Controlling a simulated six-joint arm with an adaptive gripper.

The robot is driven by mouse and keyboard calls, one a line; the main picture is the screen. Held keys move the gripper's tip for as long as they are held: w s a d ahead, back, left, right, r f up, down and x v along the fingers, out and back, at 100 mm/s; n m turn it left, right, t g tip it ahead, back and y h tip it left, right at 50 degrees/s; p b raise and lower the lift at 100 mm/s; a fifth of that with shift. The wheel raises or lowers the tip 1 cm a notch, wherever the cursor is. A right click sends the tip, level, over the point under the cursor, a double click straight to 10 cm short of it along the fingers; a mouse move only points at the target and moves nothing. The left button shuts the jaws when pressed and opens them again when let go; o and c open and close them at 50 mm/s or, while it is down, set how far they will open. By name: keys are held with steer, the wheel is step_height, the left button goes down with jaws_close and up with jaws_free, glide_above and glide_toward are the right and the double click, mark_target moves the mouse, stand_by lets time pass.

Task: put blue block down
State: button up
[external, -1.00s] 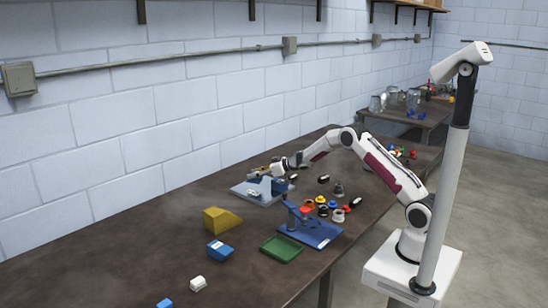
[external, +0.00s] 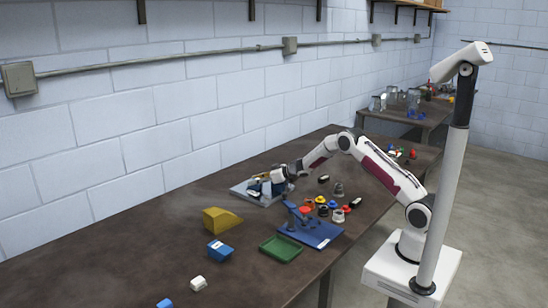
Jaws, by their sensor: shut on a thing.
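My gripper (external: 275,180) is at the far end of my outstretched arm, low over the grey plate fixture (external: 246,194) near the wall. It is shut on a small dark blue block (external: 265,187), which is partly hidden by the gripper and the parts around it. I cannot tell whether the block touches the fixture. A separate larger blue block (external: 220,251) with a pale mark lies on the table, in front of a yellow wedge (external: 221,220).
A blue fixture (external: 318,234) with an upright post and a green tray (external: 281,249) stand near the table's front edge. A white block (external: 198,283) and a small blue piece (external: 165,303) lie at the front left. The left table is mostly clear.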

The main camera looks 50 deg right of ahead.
steer(key=o, duration=1.3)
steer(key=shift+f, duration=0.15)
steer(key=shift+o, duration=0.2)
steer(key=shift+r, duration=0.2)
steer(key=shift+s+d, duration=0.1)
steer(key=shift+s, duration=0.05)
steer(key=shift+v, duration=5.75)
steer(key=shift+s, duration=0.1)
steer(key=shift+r, duration=0.15)
